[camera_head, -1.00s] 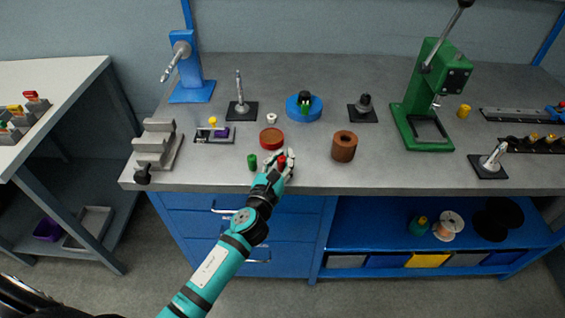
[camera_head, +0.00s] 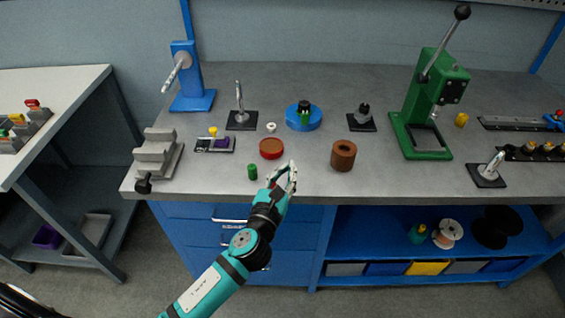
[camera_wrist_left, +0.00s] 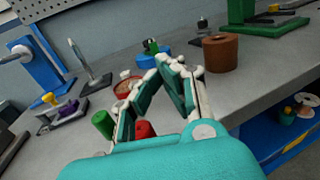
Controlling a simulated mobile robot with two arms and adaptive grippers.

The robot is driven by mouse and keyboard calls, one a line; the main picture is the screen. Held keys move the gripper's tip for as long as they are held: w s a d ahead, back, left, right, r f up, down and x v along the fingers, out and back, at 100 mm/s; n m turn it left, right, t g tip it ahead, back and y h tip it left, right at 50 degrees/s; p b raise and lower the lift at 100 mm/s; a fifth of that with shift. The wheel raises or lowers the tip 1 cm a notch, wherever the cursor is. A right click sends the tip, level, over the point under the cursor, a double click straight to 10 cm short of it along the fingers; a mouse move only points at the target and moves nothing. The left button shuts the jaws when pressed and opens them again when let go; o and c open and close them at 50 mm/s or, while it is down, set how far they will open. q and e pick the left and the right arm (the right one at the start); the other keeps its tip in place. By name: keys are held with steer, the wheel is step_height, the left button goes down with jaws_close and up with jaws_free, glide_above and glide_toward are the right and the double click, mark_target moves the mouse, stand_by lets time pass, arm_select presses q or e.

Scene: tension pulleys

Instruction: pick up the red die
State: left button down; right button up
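The red die (camera_wrist_left: 144,130) shows as a small red patch low in the left wrist view, close beside a finger and partly covered by my gripper body. In the head view I cannot make it out; my left gripper (camera_head: 283,174) covers that spot near the bench's front edge. The gripper's fingers (camera_wrist_left: 160,85) lean toward each other at the tips, with a gap between them that shows bare bench. I see nothing clasped between the tips. My right gripper is in neither view.
A green cylinder (camera_head: 252,172) stands just left of the gripper, a red round dish (camera_head: 271,149) behind it. A brown cylinder (camera_head: 343,155) stands to the right. A blue round fixture (camera_head: 303,116) and a green press (camera_head: 428,110) stand farther back. Bare bench lies right of the brown cylinder.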

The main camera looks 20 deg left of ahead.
arm_select(q)
steer(key=s+d+r+b, duration=0.1)
steer(key=s+d, duration=0.4)
steer(key=s, duration=0.4)
steer(key=shift+s+b, duration=0.3)
steer(key=shift+s, duration=0.05)
steer(key=c, duration=2)
jaws_free()
steer(key=shift+d, duration=0.1)
steer(key=o, duration=1.6)
